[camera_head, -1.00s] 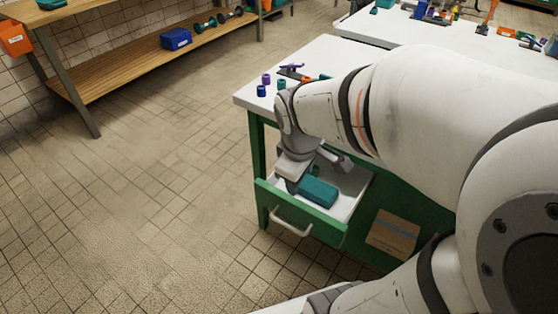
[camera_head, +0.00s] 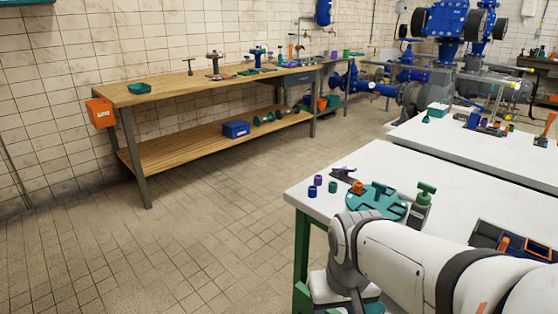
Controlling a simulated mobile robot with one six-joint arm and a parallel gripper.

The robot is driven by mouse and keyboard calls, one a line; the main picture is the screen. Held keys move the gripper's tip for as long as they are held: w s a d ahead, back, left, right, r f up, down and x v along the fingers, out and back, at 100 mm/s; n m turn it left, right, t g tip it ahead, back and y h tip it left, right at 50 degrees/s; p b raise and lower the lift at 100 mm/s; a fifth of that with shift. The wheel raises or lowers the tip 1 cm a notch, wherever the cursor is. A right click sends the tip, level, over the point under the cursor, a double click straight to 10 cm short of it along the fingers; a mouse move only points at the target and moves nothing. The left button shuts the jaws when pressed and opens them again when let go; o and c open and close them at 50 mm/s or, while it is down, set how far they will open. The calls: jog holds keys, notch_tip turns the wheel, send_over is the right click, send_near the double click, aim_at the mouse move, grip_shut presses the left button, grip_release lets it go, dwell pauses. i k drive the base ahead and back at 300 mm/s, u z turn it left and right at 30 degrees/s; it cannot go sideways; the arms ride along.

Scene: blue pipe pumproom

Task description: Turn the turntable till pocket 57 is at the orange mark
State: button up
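A teal disc with cut-outs, which looks like the turntable (camera_head: 375,203), lies on the near white-topped table. A small orange piece (camera_head: 358,187) is at its back left edge; I cannot tell if it is the orange mark. Pocket numbers are too small to read. My arm reaches in from the lower right, in front of the disc's near side. The body of my gripper (camera_head: 338,292) is at the bottom edge, below the tabletop's front edge. Its fingertips are out of frame. A bit of teal (camera_head: 373,307) shows beside it, mostly hidden.
Purple and blue cylinders (camera_head: 314,186) stand left of the disc. A green-topped handle device (camera_head: 422,205) stands to its right. A dark tray (camera_head: 500,240) lies farther right. A wooden bench (camera_head: 220,88) runs along the wall. The tiled floor at left is clear.

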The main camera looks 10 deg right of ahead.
aim_at(378, 196)
jog(key=z, duration=1.8)
jog(key=k, duration=1.05)
jog(key=u, duration=0.75)
jog(key=i, duration=1.05)
jog(key=u, duration=0.05)
